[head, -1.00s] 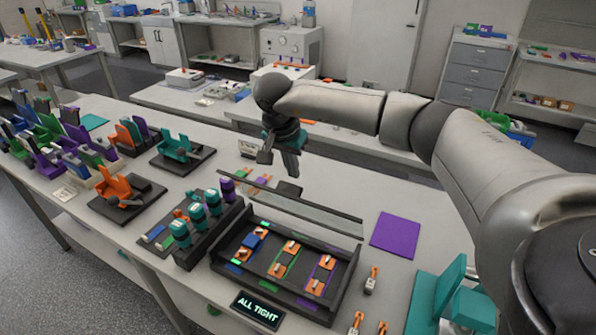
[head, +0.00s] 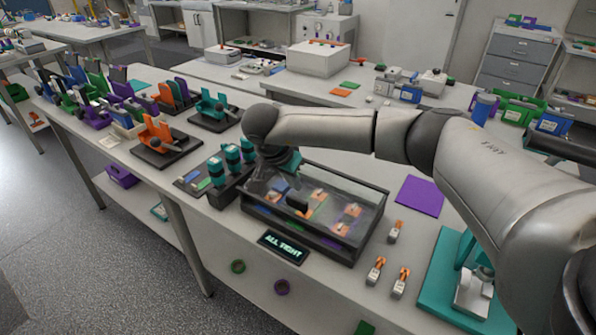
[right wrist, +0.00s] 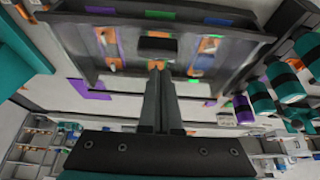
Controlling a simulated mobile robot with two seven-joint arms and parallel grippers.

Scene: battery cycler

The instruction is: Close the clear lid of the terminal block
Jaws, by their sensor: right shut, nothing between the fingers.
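The terminal block (head: 300,232) is a dark, low-walled tray on the bench, with orange-and-white terminals inside. Its clear lid (head: 362,200) lies down over the tray, and the terminals show through it. Whether its front edge sits fully flush I cannot tell. My right gripper (head: 297,203) is shut and empty, with its fingers pointing down at the lid near its front left part; exact contact is unclear. In the right wrist view the shut fingers (right wrist: 158,70) reach toward the tray, beside a dark block. My left gripper is not in view.
A sign reading "ALL TIGHT" (head: 284,247) stands in front of the tray. Teal cylinders (head: 232,160) stand close on its left. A purple mat (head: 420,196) and loose terminals (head: 376,270) lie to the right. A teal fixture (head: 455,280) stands at the near right.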

